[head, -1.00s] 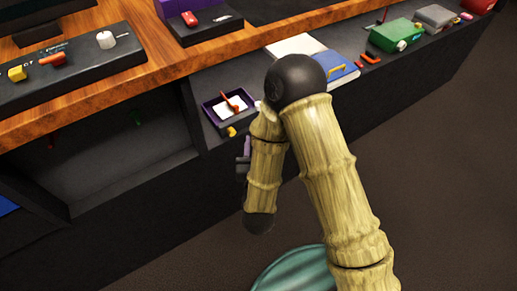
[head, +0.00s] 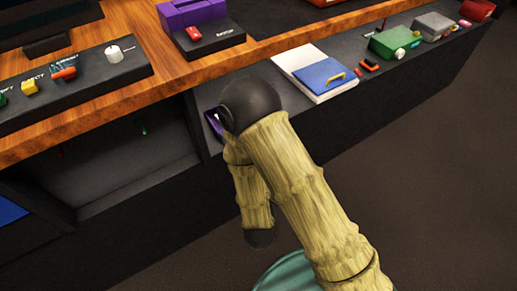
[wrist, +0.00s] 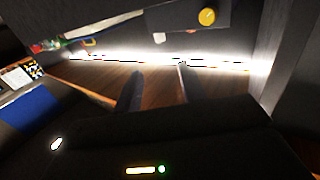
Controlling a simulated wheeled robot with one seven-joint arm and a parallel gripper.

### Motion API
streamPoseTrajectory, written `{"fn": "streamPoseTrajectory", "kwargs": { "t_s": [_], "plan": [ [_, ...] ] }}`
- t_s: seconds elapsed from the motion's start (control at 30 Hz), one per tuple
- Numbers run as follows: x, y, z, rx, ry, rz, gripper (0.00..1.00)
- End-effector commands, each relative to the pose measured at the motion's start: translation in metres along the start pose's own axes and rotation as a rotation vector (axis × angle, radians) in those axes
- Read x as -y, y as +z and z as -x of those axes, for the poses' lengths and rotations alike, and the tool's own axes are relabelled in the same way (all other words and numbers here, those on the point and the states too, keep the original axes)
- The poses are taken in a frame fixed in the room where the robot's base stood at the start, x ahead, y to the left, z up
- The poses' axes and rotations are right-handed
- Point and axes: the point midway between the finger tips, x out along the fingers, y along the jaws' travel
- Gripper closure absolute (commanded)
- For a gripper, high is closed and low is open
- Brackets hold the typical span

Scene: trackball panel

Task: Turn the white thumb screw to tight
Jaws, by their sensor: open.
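A white knob (head: 114,53), which looks like the white thumb screw, stands upright at the right end of a black panel (head: 95,78) on the wooden desk in the head view. White lettering beside it is too small to read. My gripper (wrist: 159,84) shows in the wrist view as two dark fingers, apart with nothing between them. In the head view it is hidden and only my bent arm shows, right of and lower than the knob. I cannot make out the white knob for certain in the wrist view.
Left of it on the panel are an orange-red control (head: 64,73) and a yellow knob (head: 29,87). A purple box (head: 192,13) stands further right. The lower shelf holds a blue-and-white pad (head: 322,75) and a green box (head: 391,42). A yellow round knob (wrist: 207,16) shows in the wrist view.

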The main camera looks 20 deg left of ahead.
Motion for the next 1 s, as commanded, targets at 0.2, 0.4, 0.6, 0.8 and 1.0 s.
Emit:
{"fn": "streamPoseTrajectory", "kwargs": {
  "t_s": [0.2,0.4,0.6,0.8,1.0],
  "plan": [
    [-0.022,0.000,-0.021,0.103,0.048,-0.045,0.59],
    [-0.061,0.001,-0.045,0.303,0.103,-0.116,0.59],
    [-0.101,-0.004,-0.051,0.507,0.131,-0.168,0.59],
    [-0.141,-0.015,-0.038,0.704,0.147,-0.198,0.59],
    [-0.184,-0.030,-0.005,0.899,0.165,-0.205,0.59]
  ]
}}
